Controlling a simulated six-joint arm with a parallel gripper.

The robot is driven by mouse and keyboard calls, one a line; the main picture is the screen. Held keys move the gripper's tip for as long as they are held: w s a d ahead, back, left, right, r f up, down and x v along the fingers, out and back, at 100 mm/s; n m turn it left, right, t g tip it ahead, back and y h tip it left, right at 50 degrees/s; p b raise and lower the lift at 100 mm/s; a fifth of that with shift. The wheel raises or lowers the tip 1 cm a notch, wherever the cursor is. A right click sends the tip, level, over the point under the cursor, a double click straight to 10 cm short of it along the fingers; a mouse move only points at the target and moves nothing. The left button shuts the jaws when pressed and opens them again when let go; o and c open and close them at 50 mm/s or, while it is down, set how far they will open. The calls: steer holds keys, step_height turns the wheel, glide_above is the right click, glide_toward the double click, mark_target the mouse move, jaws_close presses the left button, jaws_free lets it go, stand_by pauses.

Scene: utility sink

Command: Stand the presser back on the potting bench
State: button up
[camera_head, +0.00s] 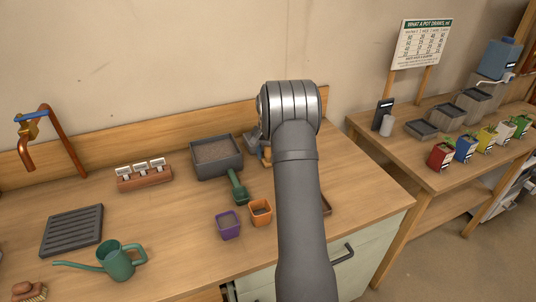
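The potting bench (180,220) fills the lower left and middle of the view. My arm rises across its right part, and its thick grey wrist hides much of what lies behind. A small grey part of my gripper (252,139) seems to show left of the wrist, just right of the soil bin; its fingertips cannot be made out. A small tan-orange piece (267,156) shows below it, partly hidden by my arm. It may be the presser, but I cannot tell whether it is held or stands on the bench.
A grey soil bin (230,171), green scoop (237,188), purple pot (228,226) and orange pot (261,212) stand near my arm. Farther left are a label block (145,180), slatted tray (72,232) and watering can (116,263). Bare bench lies between them. A second table (440,180) holds potted seedlings.

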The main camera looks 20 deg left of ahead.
step_height(320, 180, up, 12)
steer(key=shift+r, duration=0.2)
stand_by(0.5)
step_height(320, 180, down, 12)
steer(key=shift+f, duration=0.1)
step_height(320, 180, up, 2)
steer(key=shift+r, duration=0.9)
